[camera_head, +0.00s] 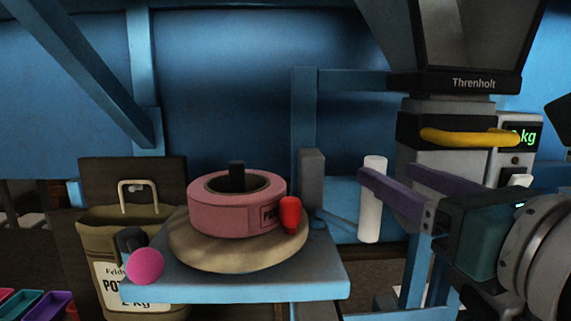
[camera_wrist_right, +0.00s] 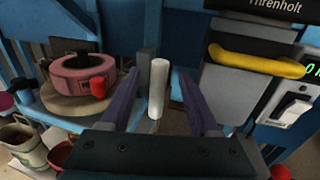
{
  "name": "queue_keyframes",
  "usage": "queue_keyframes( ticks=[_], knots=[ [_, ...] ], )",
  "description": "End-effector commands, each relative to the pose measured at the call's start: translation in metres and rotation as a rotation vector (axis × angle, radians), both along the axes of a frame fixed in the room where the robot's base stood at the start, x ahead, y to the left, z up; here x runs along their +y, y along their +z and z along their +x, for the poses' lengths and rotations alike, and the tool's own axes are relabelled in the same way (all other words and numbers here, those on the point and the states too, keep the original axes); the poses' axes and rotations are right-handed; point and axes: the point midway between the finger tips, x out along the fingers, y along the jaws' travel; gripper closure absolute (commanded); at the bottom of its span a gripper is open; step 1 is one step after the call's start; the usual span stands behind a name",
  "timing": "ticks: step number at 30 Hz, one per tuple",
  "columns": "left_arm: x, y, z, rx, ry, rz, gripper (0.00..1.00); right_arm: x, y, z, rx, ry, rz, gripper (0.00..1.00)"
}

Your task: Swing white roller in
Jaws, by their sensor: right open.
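The white roller (camera_head: 371,215) is an upright white cylinder to the right of the blue table. It also shows in the right wrist view (camera_wrist_right: 158,88), between my two fingers. My right gripper (camera_head: 388,174) reaches in from the right with purple fingers, open. In the head view its nearer fingertip overlaps the roller's upper part. In the right wrist view the gripper (camera_wrist_right: 158,78) has a finger on each side of the roller, with gaps; I cannot tell how deep the roller sits between them. My left gripper is not in view.
A pink tape roll (camera_head: 235,212) lies on a tan disc (camera_head: 190,246) on the blue table (camera_head: 320,286), beside a red knob (camera_head: 290,213) and a pink ball knob (camera_head: 145,266). A yellow handle (camera_head: 468,138) projects from the grey machine. A sack (camera_head: 100,222) stands left.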

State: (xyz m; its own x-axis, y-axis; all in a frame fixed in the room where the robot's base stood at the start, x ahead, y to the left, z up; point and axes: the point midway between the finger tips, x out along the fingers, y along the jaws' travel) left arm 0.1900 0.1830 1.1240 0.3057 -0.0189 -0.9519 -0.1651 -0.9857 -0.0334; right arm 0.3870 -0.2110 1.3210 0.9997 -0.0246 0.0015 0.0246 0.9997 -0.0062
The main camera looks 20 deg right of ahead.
Motion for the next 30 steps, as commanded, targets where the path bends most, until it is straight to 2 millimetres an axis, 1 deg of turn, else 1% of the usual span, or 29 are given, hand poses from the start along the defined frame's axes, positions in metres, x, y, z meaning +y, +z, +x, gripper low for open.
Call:
queue_keyframes(
  ticks=[1,6,9,13,18,25,26,30],
  knots=[
    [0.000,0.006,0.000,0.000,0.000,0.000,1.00,0.000,0.005,0.009,-0.003,-0.001,0.002,0.38],
    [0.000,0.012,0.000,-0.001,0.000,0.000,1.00,-0.001,0.004,0.042,-0.001,-0.002,0.004,0.38],
    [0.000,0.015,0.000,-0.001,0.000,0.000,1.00,-0.002,0.003,0.058,-0.001,-0.002,0.006,0.38],
    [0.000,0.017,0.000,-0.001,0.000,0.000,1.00,-0.002,0.001,0.073,0.001,-0.001,0.005,0.38],
    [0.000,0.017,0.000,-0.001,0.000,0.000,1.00,-0.002,0.001,0.080,0.002,-0.001,0.005,0.38],
    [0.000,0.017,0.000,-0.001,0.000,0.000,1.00,-0.002,0.000,0.081,0.002,-0.001,0.006,0.38],
    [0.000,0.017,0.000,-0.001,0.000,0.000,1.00,-0.002,0.000,0.081,0.002,-0.001,0.006,0.40],
    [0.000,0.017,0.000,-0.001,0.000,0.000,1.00,-0.002,0.000,0.080,0.002,-0.001,0.006,0.56]
  ],
)
